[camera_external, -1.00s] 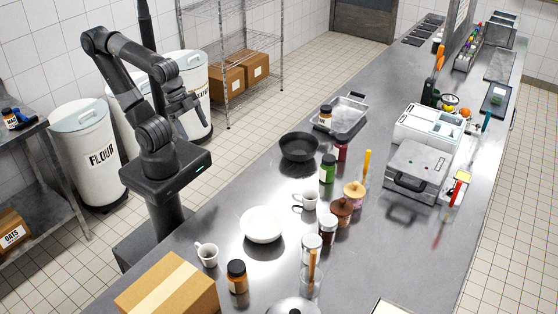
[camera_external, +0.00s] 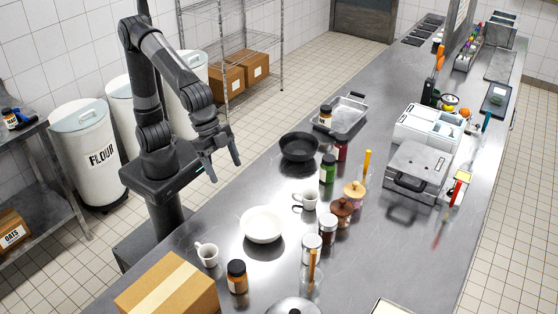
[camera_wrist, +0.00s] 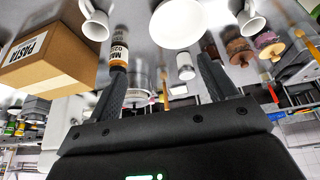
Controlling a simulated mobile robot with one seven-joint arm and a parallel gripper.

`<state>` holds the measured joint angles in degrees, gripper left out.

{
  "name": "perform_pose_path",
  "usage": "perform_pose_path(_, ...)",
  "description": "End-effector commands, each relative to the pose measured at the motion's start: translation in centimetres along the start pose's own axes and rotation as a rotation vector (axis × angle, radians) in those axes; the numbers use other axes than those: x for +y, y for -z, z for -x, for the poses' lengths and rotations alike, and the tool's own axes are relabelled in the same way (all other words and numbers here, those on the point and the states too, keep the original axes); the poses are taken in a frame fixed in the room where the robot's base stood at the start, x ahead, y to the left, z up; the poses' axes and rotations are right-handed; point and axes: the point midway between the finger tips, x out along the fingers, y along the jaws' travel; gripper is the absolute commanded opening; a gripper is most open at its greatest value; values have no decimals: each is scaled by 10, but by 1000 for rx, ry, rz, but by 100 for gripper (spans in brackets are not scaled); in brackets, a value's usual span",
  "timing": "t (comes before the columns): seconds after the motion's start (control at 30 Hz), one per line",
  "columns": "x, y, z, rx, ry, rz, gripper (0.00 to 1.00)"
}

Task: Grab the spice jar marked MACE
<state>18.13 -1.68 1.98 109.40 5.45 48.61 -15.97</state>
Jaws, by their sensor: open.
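An amber jar with a black lid (camera_external: 237,279) stands on the steel counter right of the cardboard box. In the wrist view this jar (camera_wrist: 119,47) shows a white label that seems to begin with M; the rest is hard to read. My gripper (camera_external: 224,168) is open and empty, in the air beside the counter's left edge, well short of the jar. In the wrist view its two fingers (camera_wrist: 162,82) stand wide apart. Other jars stand farther along: a green one (camera_external: 328,169), a red one (camera_external: 341,149) and an amber one (camera_external: 325,117); their labels are unreadable.
The cardboard box (camera_external: 165,288), marked PASTA in the wrist view, sits beside the jar. A white cup (camera_external: 207,255), a white bowl (camera_external: 262,225) and a black pan (camera_external: 299,147) line the near edge. Silver-lidded jars (camera_external: 312,247) stand to the right.

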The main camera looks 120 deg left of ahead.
Motion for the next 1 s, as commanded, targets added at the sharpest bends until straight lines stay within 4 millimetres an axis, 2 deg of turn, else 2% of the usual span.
perform_pose_path(0.03,15,13,-15,-9,-1,-9,77)
perform_pose_path(0.2,63,47,-60,-20,-1,-24,77)
perform_pose_path(0.4,118,71,-111,-27,1,-43,77)
perform_pose_path(0.5,138,77,-130,-28,2,-49,77)
perform_pose_path(0.7,154,81,-147,-28,2,-53,77)
perform_pose_path(0.87,154,80,-165,-31,4,-53,77)
perform_pose_path(1.0,154,80,-188,-31,4,-53,77)
